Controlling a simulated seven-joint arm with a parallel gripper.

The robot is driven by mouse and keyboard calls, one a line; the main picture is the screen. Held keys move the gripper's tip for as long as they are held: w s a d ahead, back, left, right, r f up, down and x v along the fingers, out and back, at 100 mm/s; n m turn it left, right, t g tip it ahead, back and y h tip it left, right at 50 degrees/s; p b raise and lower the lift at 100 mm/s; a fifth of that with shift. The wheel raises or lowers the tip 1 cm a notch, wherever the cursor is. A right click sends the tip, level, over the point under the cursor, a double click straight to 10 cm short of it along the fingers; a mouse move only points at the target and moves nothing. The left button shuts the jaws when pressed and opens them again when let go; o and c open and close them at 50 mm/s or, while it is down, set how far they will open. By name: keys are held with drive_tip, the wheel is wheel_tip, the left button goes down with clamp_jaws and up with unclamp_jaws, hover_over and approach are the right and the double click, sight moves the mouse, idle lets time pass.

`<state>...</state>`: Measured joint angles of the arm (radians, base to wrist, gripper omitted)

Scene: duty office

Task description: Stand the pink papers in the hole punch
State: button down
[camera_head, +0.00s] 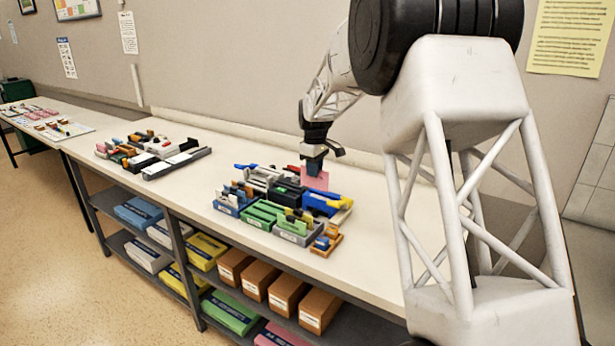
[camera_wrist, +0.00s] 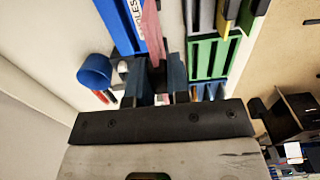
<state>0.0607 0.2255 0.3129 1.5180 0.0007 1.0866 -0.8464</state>
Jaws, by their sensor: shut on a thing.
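My gripper (camera_head: 314,163) is shut on the pink papers (camera_head: 317,181), which hang upright below the fingers at the back of the crowded desk set. In the wrist view the fingers (camera_wrist: 160,75) hold the papers (camera_wrist: 152,28), seen nearly edge-on. Next to the papers is a blue block (camera_wrist: 122,22) with a white label, its lettering partly covered; a blue block (camera_head: 318,204) also shows in the head view. I cannot tell for certain which block is the hole punch, or whether the papers' lower edge touches anything.
Green blocks (camera_head: 262,214) and a small orange holder (camera_head: 326,241) stand close in front. A blue cup (camera_wrist: 95,71) is near my fingers in the wrist view. Another cluster of office items (camera_head: 150,150) stands farther left. The white counter (camera_head: 215,160) between is clear.

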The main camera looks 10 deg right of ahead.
sight(323, 182)
drive_tip(key=w+d, duration=0.1)
drive_tip(key=d, duration=0.1)
drive_tip(key=w+d+r, duration=0.1)
drive_tip(key=w+d, duration=0.1)
drive_tip(key=shift+w, duration=0.3)
drive_tip(key=shift+f, duration=0.35)
drive_tip(key=shift+f, duration=4.05)
drive_tip(key=c, duration=1)
unclamp_jaws()
drive_tip(key=shift+r, duration=0.1)
wheel_tip(323, 182, up, 9)
drive_tip(key=shift+s, duration=0.1)
